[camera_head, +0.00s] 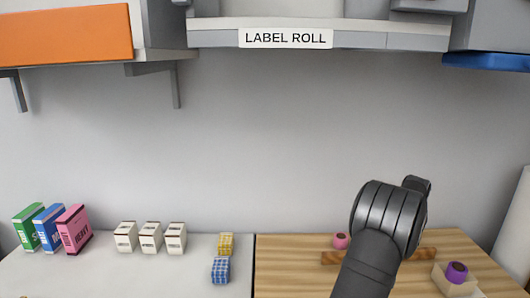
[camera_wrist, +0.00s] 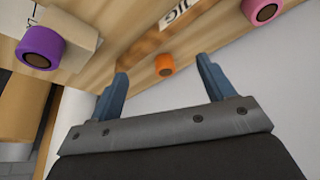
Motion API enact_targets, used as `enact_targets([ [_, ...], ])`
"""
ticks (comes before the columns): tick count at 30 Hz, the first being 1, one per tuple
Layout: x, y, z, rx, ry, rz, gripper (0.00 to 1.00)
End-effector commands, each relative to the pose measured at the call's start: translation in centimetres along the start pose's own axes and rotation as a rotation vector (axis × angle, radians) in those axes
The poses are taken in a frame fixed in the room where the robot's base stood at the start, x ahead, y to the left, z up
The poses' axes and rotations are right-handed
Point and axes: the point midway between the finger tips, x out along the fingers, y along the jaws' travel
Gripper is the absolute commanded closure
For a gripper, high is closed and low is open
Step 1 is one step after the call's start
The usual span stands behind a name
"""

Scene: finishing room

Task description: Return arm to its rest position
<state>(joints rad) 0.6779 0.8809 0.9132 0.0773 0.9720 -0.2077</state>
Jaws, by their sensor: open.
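My gripper (camera_wrist: 163,84) shows in the wrist view with its two blue fingers spread apart and nothing between them. In the head view my dark arm rises over the wooden table top (camera_head: 290,270) at the right; its gripper end is hidden there. An orange roll (camera_wrist: 164,65) lies beyond the fingertips in the wrist view. A purple roll (camera_wrist: 40,47) is at the upper left and a pink roll (camera_wrist: 262,11) at the upper right. In the head view the purple roll (camera_head: 457,272) sits on a pale block, and the pink roll (camera_head: 340,241) stands left of my arm.
A white surface (camera_head: 120,275) at the left bears green, blue and pink boxes (camera_head: 74,229), several white boxes (camera_head: 150,237), and yellow and blue patterned boxes (camera_head: 221,270). A shelf (camera_head: 400,36) labelled LABEL ROLL and an orange bin (camera_head: 65,36) are above. The wall between is clear.

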Motion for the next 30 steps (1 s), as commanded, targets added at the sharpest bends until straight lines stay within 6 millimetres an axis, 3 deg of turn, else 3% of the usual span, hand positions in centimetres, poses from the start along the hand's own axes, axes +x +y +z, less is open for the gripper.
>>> enact_targets([
  [15,1.0,-10.5,-1.0,-0.164,-0.003,-0.065,0.25],
  [30,1.5,-20.4,-0.7,-0.318,-0.004,-0.128,0.25],
])
